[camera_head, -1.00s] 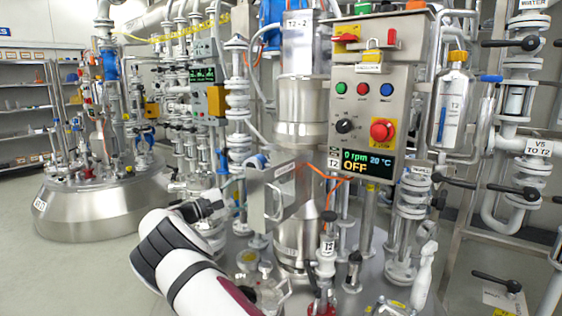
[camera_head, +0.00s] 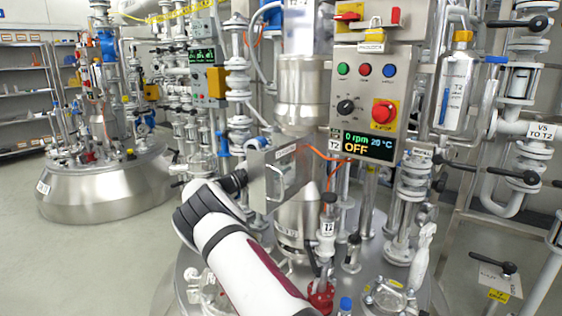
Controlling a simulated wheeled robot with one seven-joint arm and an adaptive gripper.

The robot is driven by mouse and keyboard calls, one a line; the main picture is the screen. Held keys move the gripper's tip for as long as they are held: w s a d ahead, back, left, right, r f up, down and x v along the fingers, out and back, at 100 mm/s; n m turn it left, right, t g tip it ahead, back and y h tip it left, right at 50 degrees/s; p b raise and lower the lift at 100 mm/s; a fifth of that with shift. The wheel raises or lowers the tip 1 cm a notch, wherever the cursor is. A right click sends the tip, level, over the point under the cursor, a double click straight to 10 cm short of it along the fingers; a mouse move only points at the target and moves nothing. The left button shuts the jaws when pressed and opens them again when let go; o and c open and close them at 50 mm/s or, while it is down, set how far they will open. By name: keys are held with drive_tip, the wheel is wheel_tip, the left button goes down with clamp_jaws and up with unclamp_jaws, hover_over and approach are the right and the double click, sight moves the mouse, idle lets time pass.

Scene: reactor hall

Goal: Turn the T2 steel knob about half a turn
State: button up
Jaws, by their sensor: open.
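The T2 steel control panel (camera_head: 401,93) stands upright right of centre. It carries a round black knob with a pale pointer mark (camera_head: 345,107), the knob I can make out on it. The display (camera_head: 368,146) below reads 0 rpm, 20 °C and OFF, next to a T2 label. My white arm rises from the bottom, left of the panel. My gripper (camera_head: 235,182) is a small dark shape at its end, open, left of and below the knob and well apart from it. My wrist partly hides its fingers.
A red emergency button (camera_head: 383,113) on yellow sits right of the knob, below three coloured buttons. A steel box with a handle (camera_head: 285,172) and orange cable stand between my gripper and the panel. Pipes and valves crowd the right. Open floor (camera_head: 85,255) lies at left.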

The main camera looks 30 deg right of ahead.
drive_tip(key=shift+x, duration=0.85)
drive_tip(key=c, duration=1)
drive_tip(key=shift+c, duration=0.2)
drive_tip(key=shift+m+b, duration=0.4)
drive_tip(key=shift+b, duration=0.1)
drive_tip(key=m+y+b, duration=0.1)
drive_tip(key=m+b, duration=0.1)
drive_tip(key=shift+f+m+g, duration=0.15)
drive_tip(key=shift+m+g, duration=0.25)
drive_tip(key=shift+m+y+b, duration=0.6)
drive_tip(key=shift+m+b, duration=0.15)
drive_tip(key=shift+m, duration=0.65)
